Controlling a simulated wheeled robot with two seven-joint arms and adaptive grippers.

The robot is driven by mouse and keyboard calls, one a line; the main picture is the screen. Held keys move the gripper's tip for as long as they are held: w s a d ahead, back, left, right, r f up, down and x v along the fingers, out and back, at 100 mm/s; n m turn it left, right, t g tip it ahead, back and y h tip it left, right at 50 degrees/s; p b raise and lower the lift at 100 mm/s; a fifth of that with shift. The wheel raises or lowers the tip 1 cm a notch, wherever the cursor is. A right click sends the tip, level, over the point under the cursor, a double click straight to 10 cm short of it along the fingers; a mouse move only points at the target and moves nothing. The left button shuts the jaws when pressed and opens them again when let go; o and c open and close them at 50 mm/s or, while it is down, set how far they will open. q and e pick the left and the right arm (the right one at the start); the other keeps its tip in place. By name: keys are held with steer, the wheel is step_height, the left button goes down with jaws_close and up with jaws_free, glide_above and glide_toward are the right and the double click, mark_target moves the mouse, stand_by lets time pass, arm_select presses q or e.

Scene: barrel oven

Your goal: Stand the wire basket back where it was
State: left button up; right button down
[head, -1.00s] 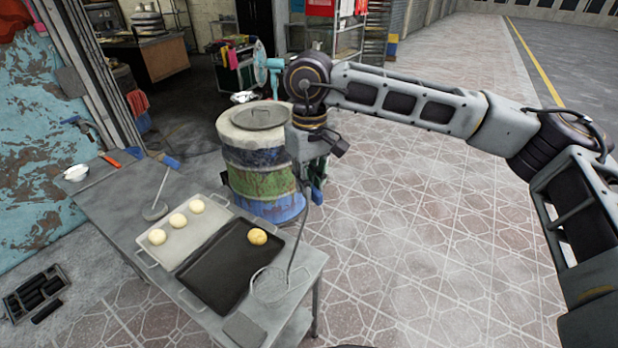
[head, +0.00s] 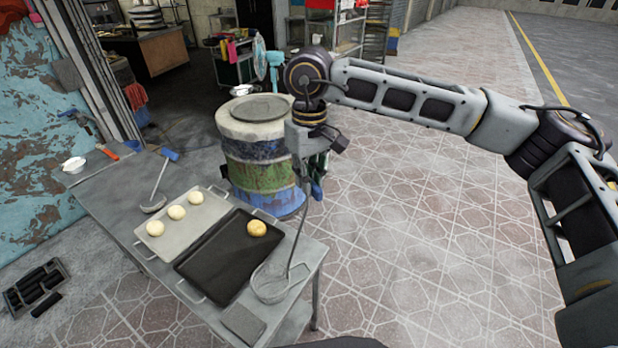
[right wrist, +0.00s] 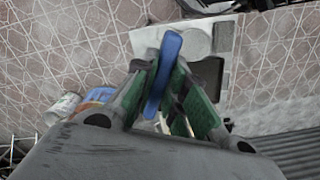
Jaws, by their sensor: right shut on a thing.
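The wire basket (head: 270,285) is a grey round mesh scoop with a long thin handle. In the head view it is over the near right end of the table, beside the black tray; I cannot tell whether it touches the table. Its handle rises to my right gripper (head: 312,182). In the right wrist view, the gripper (right wrist: 165,88) is shut on the handle's blue end (right wrist: 163,72), and the round basket (right wrist: 198,38) shows beyond. My left gripper is not in view.
The table (head: 115,210) holds a black tray (head: 225,265) with one dough ball, a pale tray (head: 160,238) with three, a grey square (head: 242,324) and a blue-handled ladle (head: 155,200). The barrel oven (head: 258,160) stands behind the table. Tiled floor is clear to the right.

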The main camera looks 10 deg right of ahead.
steer(key=shift+f, duration=0.2)
stand_by(0.6)
steer(key=c, duration=1.4)
jaws_free()
steer(key=shift+o, duration=0.3)
steer(key=o, duration=0.3)
steer(key=shift+r, duration=0.25)
steer(key=shift+w+r+p, duration=0.1)
steer(key=shift+r+p, duration=1.7)
steer(key=shift+r, duration=2.4)
